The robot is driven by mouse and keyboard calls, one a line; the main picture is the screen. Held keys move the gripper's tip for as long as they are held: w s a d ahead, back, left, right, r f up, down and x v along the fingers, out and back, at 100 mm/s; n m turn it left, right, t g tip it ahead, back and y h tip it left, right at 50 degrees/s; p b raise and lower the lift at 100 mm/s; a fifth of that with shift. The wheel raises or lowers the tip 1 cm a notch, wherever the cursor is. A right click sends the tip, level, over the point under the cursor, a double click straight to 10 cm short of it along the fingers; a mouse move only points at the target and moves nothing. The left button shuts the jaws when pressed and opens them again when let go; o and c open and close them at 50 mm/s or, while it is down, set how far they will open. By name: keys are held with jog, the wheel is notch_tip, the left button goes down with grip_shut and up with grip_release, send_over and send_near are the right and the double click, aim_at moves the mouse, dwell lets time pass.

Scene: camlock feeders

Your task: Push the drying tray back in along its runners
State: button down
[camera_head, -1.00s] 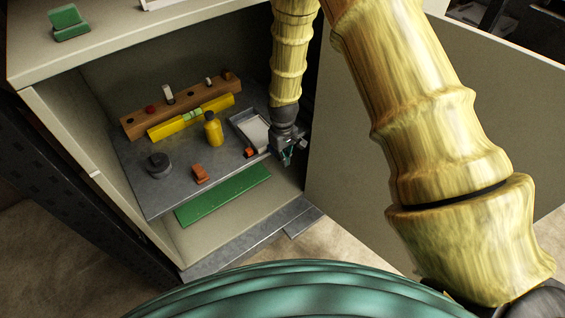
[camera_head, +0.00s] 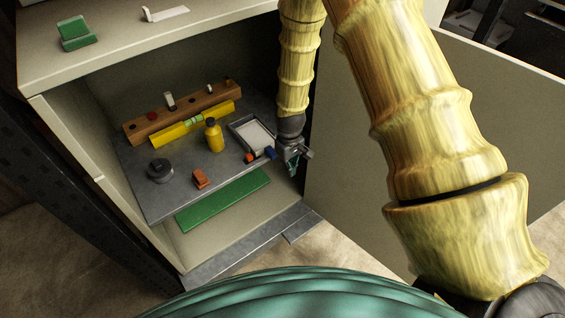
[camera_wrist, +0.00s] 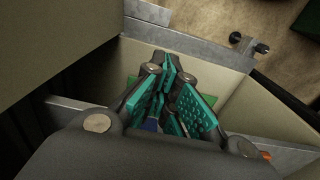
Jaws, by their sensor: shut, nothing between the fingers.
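A shallow grey-rimmed tray (camera_head: 234,126) with a pale floor, which looks like the drying tray, lies at the right of the grey metal shelf (camera_head: 172,203) inside the cabinet. I cannot make out its runners. My gripper (camera_head: 292,168) is at the shelf's front right edge, just in front of and to the right of the tray, pointing down. Its teal-padded fingers are shut and empty; they also show in the wrist view (camera_wrist: 170,78). A small blue block (camera_head: 270,152) is close beside the gripper, at the tray's front end. Contact cannot be told.
The shelf also bears a yellow bottle (camera_head: 214,138), an orange block (camera_head: 201,178), a dark round piece (camera_head: 159,170), a yellow level (camera_head: 170,132) and a wooden rack (camera_head: 142,130). A green mat (camera_head: 223,200) lies below. The open cabinet door (camera_head: 345,160) stands close to the right.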

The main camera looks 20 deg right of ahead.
notch_tip(320, 180, up, 9)
jog(key=shift+w+a+r+b, duration=0.15)
jog(key=shift+w+b, duration=0.15)
jog(key=shift+b, duration=0.15)
jog(key=c, duration=1.4)
grip_release()
jog(key=shift+w+a+n, duration=0.1)
jog(key=shift+w+n, duration=0.05)
jog(key=shift+n, duration=0.25)
jog(key=o, duration=0.7)
jog(key=shift+w+a+n, duration=0.3)
jog(key=shift+w+n, duration=0.25)
jog(key=shift+n, duration=0.55)
jog(key=shift+o, duration=0.5)
jog(key=n, duration=0.1)
jog(key=w+n, duration=0.1)
jog(key=shift+w+a+n, duration=0.2)
jog(key=shift+a+n, duration=0.05)
jog(key=shift+n, duration=0.15)
jog(key=w+a+r+n+b, duration=0.1)
jog(key=w+n, duration=0.5)
jog(key=n, duration=0.6)
jog(key=shift+a+r, duration=0.15)
jog(key=shift+a, duration=0.15)
